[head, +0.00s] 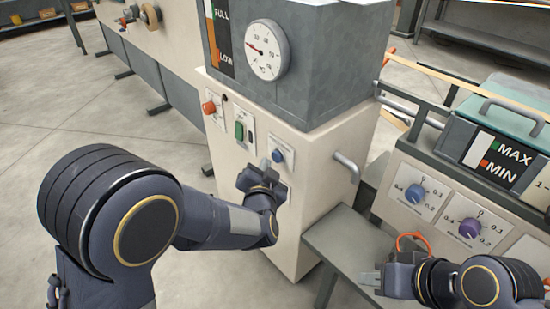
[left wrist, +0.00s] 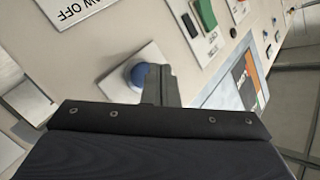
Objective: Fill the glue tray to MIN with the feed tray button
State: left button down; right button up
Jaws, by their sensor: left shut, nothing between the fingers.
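The blue button (head: 278,156) sits on a white plate on the front of the cream cabinet; it also shows in the left wrist view (left wrist: 137,76). My left gripper (head: 266,166) is shut and empty, its fingertips close beside the button; I cannot tell whether they touch it. The shut fingers (left wrist: 160,82) overlap the button's right edge in the wrist view. The glue tray (head: 462,132), with a teal lid, stands at the right. Its gauge has MAX and MIN marks (head: 497,171); the level is unclear. My right gripper (head: 371,279) is low at the right; its opening is unclear.
A grey tank (head: 325,60) with a dial and a FULL/LOW gauge tops the cabinet. A green switch (head: 239,130) and an orange-red knob (head: 209,107) are left of the button. Blue (head: 414,193) and purple (head: 469,227) dials are below the tray. A handle (head: 346,166) juts from the cabinet.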

pick_arm(q)
jog(key=shift+a, duration=0.1)
jog(key=shift+s+a+b, duration=0.15)
jog(key=shift+s+a, duration=0.6)
jog(key=shift+a, duration=0.25)
jog(key=shift+s+a+b, duration=0.15)
jog(key=shift+s+a, duration=0.6)
jog(key=shift+a, duration=0.2)
